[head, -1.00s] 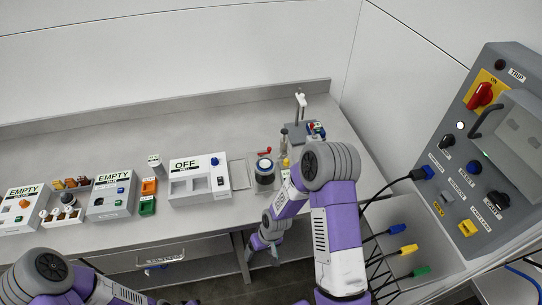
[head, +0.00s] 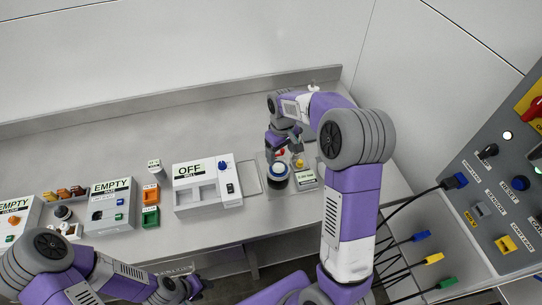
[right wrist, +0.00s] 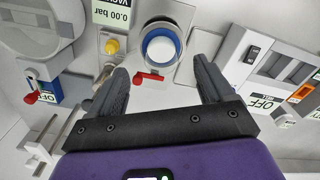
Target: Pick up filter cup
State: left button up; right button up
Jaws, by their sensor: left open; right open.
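A round vessel with a blue ring and pale centre (head: 277,178) stands on the bench right of the white OFF box; it also shows in the right wrist view (right wrist: 160,46). It may be the filter cup, but I cannot read a name on it. A small grey labelled cylinder (head: 154,168) stands left of the OFF box. My right gripper (head: 283,147) is open and empty behind the vessel; in the right wrist view its fingers (right wrist: 163,72) are spread, with the vessel beyond them. My left gripper (head: 190,290) is open, low at the front, away from the bench objects.
A red lever (right wrist: 149,77) sits beside the vessel, between my right fingertips in the picture. A yellow knob (right wrist: 113,46) and a 0.00 bar display (right wrist: 113,12) are close by. The OFF box (head: 203,186) is left of the vessel. A control panel (head: 500,190) stands at right.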

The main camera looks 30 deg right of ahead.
aim_at(279, 163)
jog(key=f, duration=0.7)
jog(key=shift+w+a+f, duration=0.1)
jog(key=shift+w+f, duration=0.05)
jog(key=shift+w, duration=0.25)
jog(key=c, duration=1.1)
